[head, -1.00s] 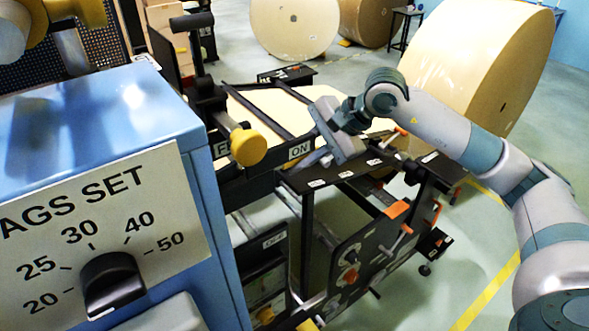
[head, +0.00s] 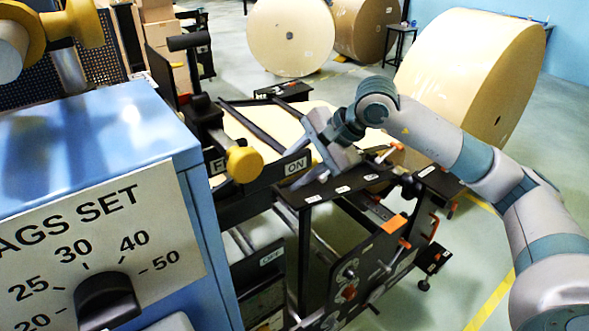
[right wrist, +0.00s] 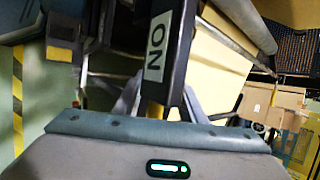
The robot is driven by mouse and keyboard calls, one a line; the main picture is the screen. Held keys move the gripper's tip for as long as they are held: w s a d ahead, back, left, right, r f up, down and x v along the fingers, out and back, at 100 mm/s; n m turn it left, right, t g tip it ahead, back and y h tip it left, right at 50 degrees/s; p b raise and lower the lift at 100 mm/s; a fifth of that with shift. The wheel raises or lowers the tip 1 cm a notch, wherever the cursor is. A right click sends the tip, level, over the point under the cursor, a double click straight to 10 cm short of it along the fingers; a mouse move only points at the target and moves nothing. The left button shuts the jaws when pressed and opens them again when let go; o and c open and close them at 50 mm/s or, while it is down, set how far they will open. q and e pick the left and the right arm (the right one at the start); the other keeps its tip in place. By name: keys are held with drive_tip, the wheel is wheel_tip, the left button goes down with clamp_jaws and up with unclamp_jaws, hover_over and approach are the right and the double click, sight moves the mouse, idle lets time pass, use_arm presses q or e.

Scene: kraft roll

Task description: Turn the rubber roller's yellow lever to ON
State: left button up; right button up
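The yellow lever knob (head: 244,160) sits on the end of a dark arm at the black rail of the machine. It stands between a partly covered label, on its left, and the ON label (head: 295,167) on its right. My right gripper (head: 308,176) is at the rail just right of the ON label, apart from the knob in the head view. In the right wrist view its two fingers (right wrist: 158,104) are spread, with the ON label (right wrist: 157,48) ahead. A yellow piece shows between them, partly hidden by the gripper body; contact cannot be told. My left gripper is not visible.
A blue cabinet (head: 90,130) with a black dial (head: 106,301) fills the left front. A black frame with orange handles (head: 392,223) stands below my right arm. Large paper rolls (head: 470,80) stand behind.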

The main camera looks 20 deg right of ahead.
drive_tip(key=shift+d, duration=0.15)
drive_tip(key=shift+s+d+r+b, duration=0.3)
drive_tip(key=shift+r+b, duration=0.1)
drive_tip(key=shift+r, duration=0.15)
drive_tip(key=b+v, duration=0.4)
drive_tip(key=v, duration=1.2)
drive_tip(key=shift+a, duration=0.15)
drive_tip(key=shift+r, duration=0.1)
